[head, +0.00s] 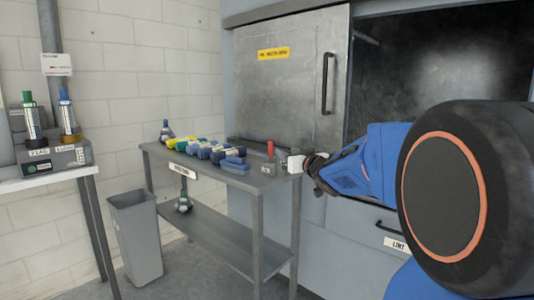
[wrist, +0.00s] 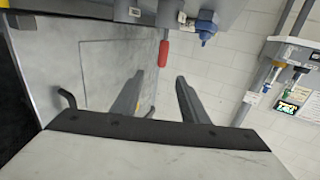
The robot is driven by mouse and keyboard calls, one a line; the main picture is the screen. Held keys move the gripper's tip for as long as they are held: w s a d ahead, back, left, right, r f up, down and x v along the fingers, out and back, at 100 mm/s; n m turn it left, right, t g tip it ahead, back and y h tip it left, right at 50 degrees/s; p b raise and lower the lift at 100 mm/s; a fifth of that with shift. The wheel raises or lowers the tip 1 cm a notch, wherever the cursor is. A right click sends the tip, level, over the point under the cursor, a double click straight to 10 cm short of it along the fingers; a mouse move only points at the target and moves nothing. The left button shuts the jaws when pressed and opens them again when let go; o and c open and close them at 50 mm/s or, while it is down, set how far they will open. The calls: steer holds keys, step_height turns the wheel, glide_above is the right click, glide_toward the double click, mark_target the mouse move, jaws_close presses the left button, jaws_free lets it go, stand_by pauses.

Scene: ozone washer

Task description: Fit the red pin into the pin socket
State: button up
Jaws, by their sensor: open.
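The red pin (head: 270,148) stands upright at a small grey block (head: 268,169) near the right end of the grey metal table. I cannot tell how deep it sits, or whether this block is the pin socket. My gripper (head: 291,163) is just right of the pin in the head view; its fingertips are hard to make out there. In the wrist view, which looks upside down, my gripper (wrist: 160,76) has its two fingers apart with nothing between them. The red pin (wrist: 163,52) shows beyond the fingertips, roughly in line with the gap.
Blue, yellow and green pieces (head: 205,149) lie along the grey table (head: 215,176) left of the pin. A grey cabinet with a sliding door (head: 290,85) and handle stands close behind. A grey bin (head: 135,235) is on the floor at left. A labelled bottle stand (head: 55,158) is at far left.

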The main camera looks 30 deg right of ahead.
mark_target(272, 145)
steer(key=shift+w+d+r, duration=0.1)
steer(key=shift+w+d, duration=0.05)
steer(key=shift+w, duration=2.3)
steer(key=shift+w+d+f, duration=0.1)
steer(key=shift+w+d, duration=0.1)
steer(key=shift+w, duration=2.3)
steer(key=shift+w+d+r, duration=0.1)
steer(key=shift+w+d, duration=0.05)
steer(key=shift+w, duration=2.3)
jaws_close()
